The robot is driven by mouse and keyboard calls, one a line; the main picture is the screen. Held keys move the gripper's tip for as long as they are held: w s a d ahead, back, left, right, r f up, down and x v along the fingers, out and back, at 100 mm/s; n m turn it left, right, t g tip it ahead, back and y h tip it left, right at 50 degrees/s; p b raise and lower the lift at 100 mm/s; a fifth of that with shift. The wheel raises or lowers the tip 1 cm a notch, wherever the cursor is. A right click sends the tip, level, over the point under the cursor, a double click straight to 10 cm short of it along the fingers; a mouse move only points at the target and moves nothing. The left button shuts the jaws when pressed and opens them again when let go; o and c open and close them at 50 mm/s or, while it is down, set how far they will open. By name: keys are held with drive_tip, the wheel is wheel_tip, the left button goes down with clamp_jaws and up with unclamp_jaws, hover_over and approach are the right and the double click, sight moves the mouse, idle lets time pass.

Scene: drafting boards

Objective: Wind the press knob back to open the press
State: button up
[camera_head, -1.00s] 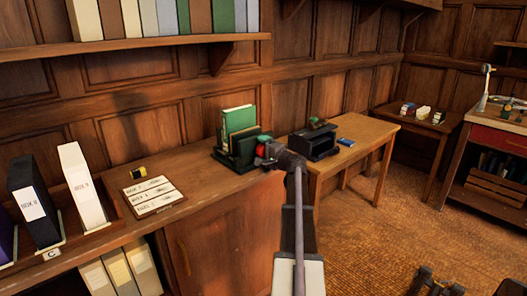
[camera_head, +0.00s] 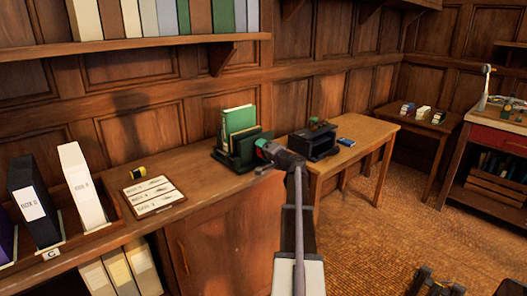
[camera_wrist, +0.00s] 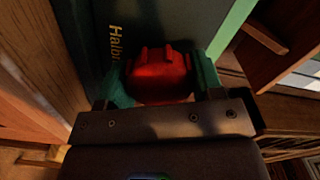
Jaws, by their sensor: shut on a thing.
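The dark green press (camera_head: 228,160) stands on the wooden counter, with green books (camera_head: 238,120) upright in it. My gripper (camera_head: 264,149) is at the press's near right side. In the wrist view, its teal fingers are shut on the red press knob (camera_wrist: 160,78), one finger on each side. Behind the knob is a dark green surface with partly hidden gold lettering (camera_wrist: 115,42). In the head view the fingers and wrist mostly hide the knob. How far open the press is, I cannot tell.
A labelled card board (camera_head: 153,196) and a small yellow-black item (camera_head: 138,173) lie left on the counter (camera_head: 195,190). Box files (camera_head: 82,188) stand further left. A black device (camera_head: 314,144) and a blue book (camera_head: 346,142) sit on the table behind right.

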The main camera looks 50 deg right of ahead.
drive_tip(key=n, duration=1.2)
drive_tip(key=shift+n, duration=0.3)
drive_tip(key=n, duration=1.2)
drive_tip(key=shift+n, duration=0.4)
drive_tip(key=o, duration=0.9)
drive_tip(key=s, duration=0.6)
drive_tip(key=s+a, duration=0.1)
drive_tip(key=s, duration=0.2)
